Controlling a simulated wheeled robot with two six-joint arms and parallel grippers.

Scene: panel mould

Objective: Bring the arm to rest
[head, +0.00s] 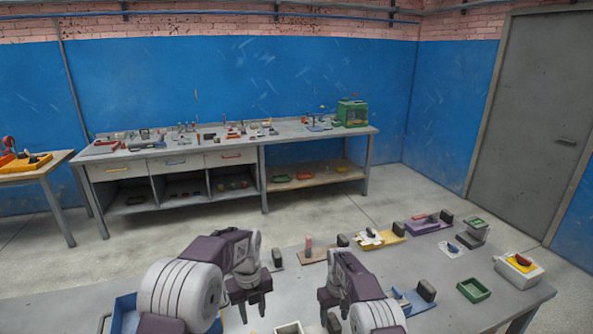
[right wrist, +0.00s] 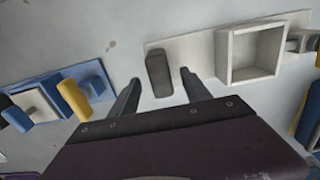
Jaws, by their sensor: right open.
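My left gripper (head: 252,309) hangs over the near part of the grey table (head: 285,287) in the head view, its fingers apart with nothing seen between them. My right gripper (head: 335,316) is also over the table, to the right of the left one. In the right wrist view my right gripper (right wrist: 160,90) is open and empty. A dark grey block (right wrist: 158,73) on a pale board (right wrist: 195,52) shows beyond and between its fingertips; I cannot tell the exact gap.
A white open box (right wrist: 250,52) stands right of the right fingers; a blue piece with a yellow part (right wrist: 74,98) lies left. Several coloured fixtures, a green tray (head: 474,290) and a white box with a yellow inside (head: 519,269) stand on the table. A workbench (head: 230,143) is behind.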

